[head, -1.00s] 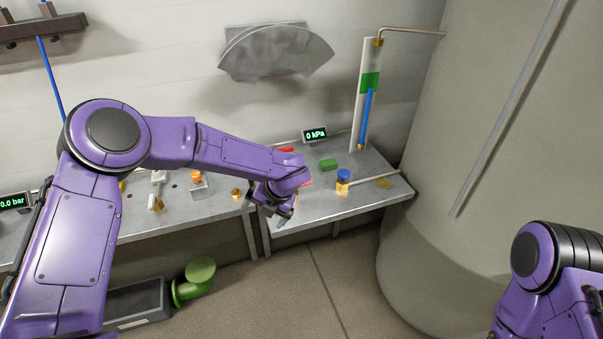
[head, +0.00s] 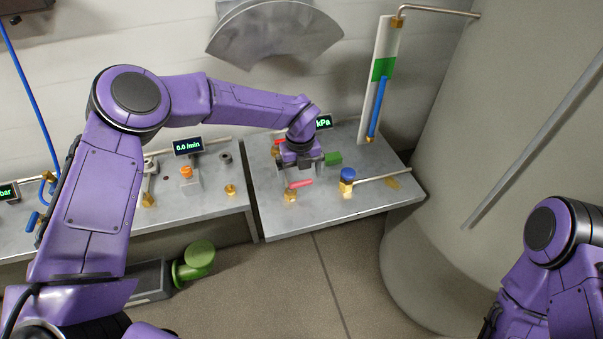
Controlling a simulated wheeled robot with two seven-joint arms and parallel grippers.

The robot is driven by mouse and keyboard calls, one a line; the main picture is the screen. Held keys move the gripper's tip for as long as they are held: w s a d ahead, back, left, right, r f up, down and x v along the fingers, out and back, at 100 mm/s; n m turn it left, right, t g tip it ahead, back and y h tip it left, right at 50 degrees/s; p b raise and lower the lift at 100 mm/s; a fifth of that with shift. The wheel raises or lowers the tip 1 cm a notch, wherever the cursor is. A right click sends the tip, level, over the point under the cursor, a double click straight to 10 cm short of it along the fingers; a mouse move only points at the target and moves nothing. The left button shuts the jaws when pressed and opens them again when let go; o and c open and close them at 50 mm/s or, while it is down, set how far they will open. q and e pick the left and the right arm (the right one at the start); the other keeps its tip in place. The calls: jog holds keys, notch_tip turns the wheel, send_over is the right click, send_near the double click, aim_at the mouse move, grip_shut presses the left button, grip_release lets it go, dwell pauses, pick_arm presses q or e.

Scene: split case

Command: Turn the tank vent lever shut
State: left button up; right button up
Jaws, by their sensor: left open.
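A pink-red lever (head: 300,184) on a brass fitting (head: 291,195) sits near the front of the right-hand bench. It lies roughly level, pointing right. No label shows which fitting is the tank vent. My left gripper (head: 303,172) is open, pointing down just behind and above this lever, with no visible contact. Another red piece (head: 279,142) shows partly behind my left wrist. My right arm is at the lower right edge; its gripper is out of view.
A blue-knobbed brass valve (head: 347,175) with a pipe stands right of the lever. A gauge display (head: 323,123) is partly hidden by my wrist. The large tank (head: 430,190) bounds the right side.

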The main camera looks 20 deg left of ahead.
aim_at(301, 184)
pick_arm(q)
notch_tip(301, 184, down, 2)
jog(key=shift+w+f, duration=0.1)
jog(key=shift+d, duration=0.1)
jog(key=c, duration=1.1)
jog(key=shift+o, duration=0.2)
